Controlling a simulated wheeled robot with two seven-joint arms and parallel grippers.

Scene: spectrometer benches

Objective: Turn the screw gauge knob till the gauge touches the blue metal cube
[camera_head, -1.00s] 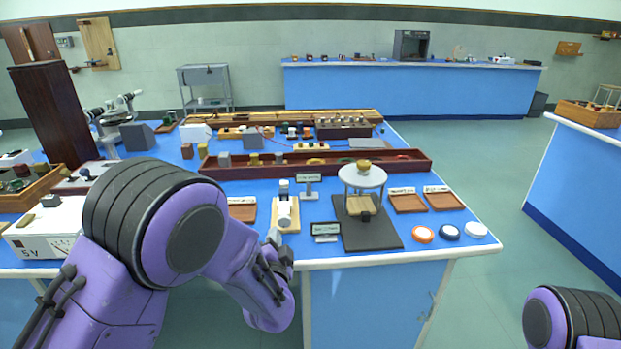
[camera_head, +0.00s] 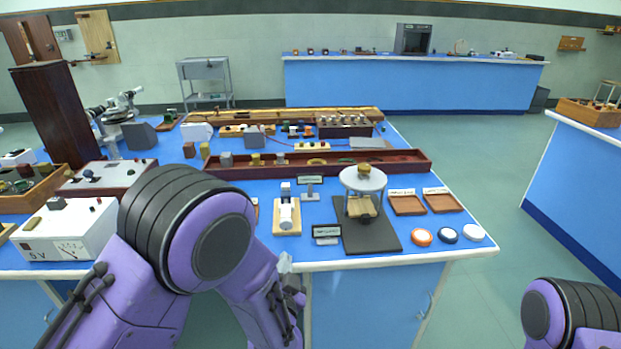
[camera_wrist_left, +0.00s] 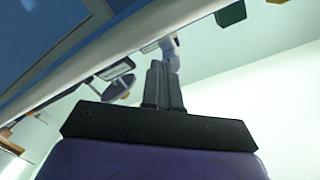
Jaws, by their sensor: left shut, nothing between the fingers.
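The screw gauge (camera_head: 287,213) appears as a white cylinder on a small tan base near the front edge of the blue table. My left gripper (camera_head: 285,263) is just in front of that edge, below the gauge and apart from it in the head view. In the left wrist view its fingers (camera_wrist_left: 163,85) are together and empty, with a pale rounded part beyond their tips that I cannot identify surely. I cannot pick out a blue metal cube in the gauge; it is too small or hidden. My right gripper is out of view.
A small sign (camera_head: 326,234) and a dark mat (camera_head: 375,240) with a round-topped stand (camera_head: 363,180) are right of the gauge. Several coloured discs lie farther right. A white power supply (camera_head: 68,229) stands left. A long wooden tray (camera_head: 400,163) lies behind.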

